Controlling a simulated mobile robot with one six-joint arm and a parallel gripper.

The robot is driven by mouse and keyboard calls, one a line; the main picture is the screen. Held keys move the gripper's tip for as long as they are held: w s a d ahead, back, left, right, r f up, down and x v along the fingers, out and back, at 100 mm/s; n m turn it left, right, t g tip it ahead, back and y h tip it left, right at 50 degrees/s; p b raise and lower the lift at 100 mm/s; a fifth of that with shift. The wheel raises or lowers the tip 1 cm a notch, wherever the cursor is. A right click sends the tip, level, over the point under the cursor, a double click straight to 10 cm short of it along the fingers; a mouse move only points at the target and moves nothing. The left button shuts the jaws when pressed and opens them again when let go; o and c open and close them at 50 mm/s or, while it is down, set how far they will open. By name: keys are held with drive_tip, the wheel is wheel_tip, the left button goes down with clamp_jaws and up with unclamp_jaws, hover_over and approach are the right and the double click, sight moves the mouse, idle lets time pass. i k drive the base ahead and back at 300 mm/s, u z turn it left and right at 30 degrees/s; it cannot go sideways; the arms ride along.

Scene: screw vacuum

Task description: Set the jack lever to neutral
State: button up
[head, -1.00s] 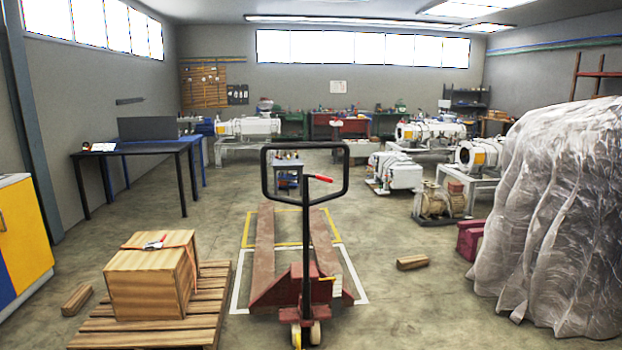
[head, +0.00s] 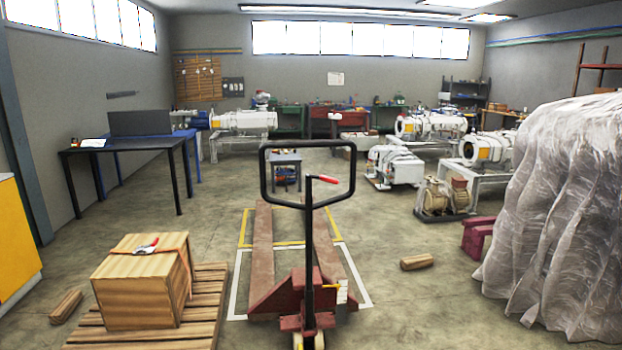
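The pallet jack stands in the middle of the head view, with a black loop handle (head: 308,202) upright toward me. My gripper is not in this view.
A wooden crate (head: 138,290) on a pallet (head: 212,290) stands left of the jack. A wood block (head: 417,262) lies on the floor to the right. A plastic-wrapped load (head: 560,200) fills the right side.

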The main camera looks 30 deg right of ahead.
sight(323, 178)
drive_tip(key=u, duration=0.4)
drive_tip(key=i, duration=1.1)
drive_tip(key=u, duration=0.15)
